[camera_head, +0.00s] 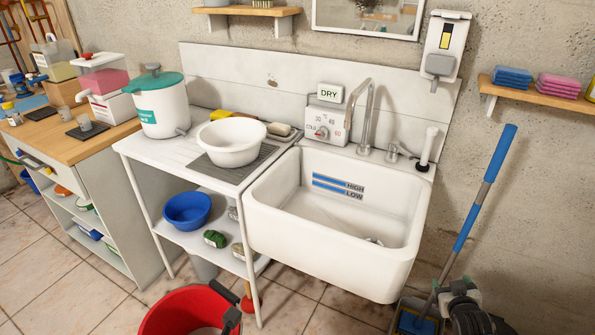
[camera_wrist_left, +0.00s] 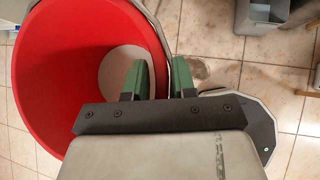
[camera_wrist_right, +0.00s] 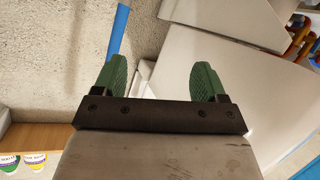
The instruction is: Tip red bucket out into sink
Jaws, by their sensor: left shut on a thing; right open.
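The red bucket (camera_head: 180,305) is at the bottom edge of the head view, below the counter and left of the sink, partly cut off. My left gripper (camera_wrist_left: 158,78) is shut on its rim, with one finger inside the wall and one outside. In the left wrist view the red inside (camera_wrist_left: 60,75) shows a pale grey patch low down; I cannot tell if it is liquid or the floor of the bucket. The white sink (camera_head: 325,255) stands against the wall, with HIGH and LOW marks inside. My right gripper (camera_wrist_right: 158,78) is open and empty; in the head view it is at lower right.
A white bowl (camera_head: 232,153) and a teal-lidded container (camera_head: 160,108) stand on the counter left of the sink. A tap (camera_head: 367,115) rises behind the sink. A blue-handled pole (camera_head: 470,215) leans at its right. A blue bowl (camera_head: 187,211) sits on the lower shelf.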

